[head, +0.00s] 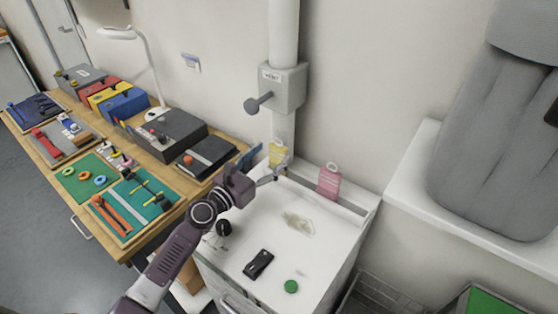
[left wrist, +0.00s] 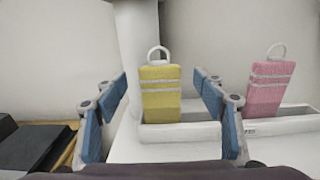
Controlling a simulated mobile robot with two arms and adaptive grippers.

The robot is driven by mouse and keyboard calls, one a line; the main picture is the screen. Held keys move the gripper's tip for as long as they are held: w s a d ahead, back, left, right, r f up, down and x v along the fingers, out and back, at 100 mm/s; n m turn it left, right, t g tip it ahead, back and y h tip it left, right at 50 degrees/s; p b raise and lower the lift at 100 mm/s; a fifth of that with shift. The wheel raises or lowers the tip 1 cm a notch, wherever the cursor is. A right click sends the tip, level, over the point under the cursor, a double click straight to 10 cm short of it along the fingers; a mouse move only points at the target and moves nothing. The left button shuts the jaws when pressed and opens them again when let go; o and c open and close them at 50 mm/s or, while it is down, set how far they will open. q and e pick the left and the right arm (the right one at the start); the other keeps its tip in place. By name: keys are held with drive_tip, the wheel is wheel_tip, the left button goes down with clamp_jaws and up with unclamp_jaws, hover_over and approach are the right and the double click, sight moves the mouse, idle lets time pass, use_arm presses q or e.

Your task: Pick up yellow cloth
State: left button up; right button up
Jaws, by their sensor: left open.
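The yellow cloth (left wrist: 161,95) stands upright in a white slotted holder (left wrist: 180,132) in the left wrist view, with a pale loop on top and light stripes. My left gripper (left wrist: 165,110) is open, with one blue-padded finger to each side of the cloth in the picture. The fingers look nearer to the camera than the cloth, and I see no contact. In the head view my left gripper (head: 266,171) is at the back left of the white cabinet top. My right gripper is not in view.
A pink cloth (left wrist: 270,85) stands to the right in the same holder. A pipe (left wrist: 136,60) rises behind on the left. The white cabinet top (head: 325,245) carries a black object (head: 258,263) and a green disc (head: 291,286). A wooden bench (head: 50,165) with tools stands left.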

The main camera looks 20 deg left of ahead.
use_arm(q)
drive_tip(key=shift+x, duration=0.85)
drive_tip(key=shift+w, duration=0.3)
drive_tip(key=shift+w+d, duration=0.15)
drive_tip(key=c, duration=1.1)
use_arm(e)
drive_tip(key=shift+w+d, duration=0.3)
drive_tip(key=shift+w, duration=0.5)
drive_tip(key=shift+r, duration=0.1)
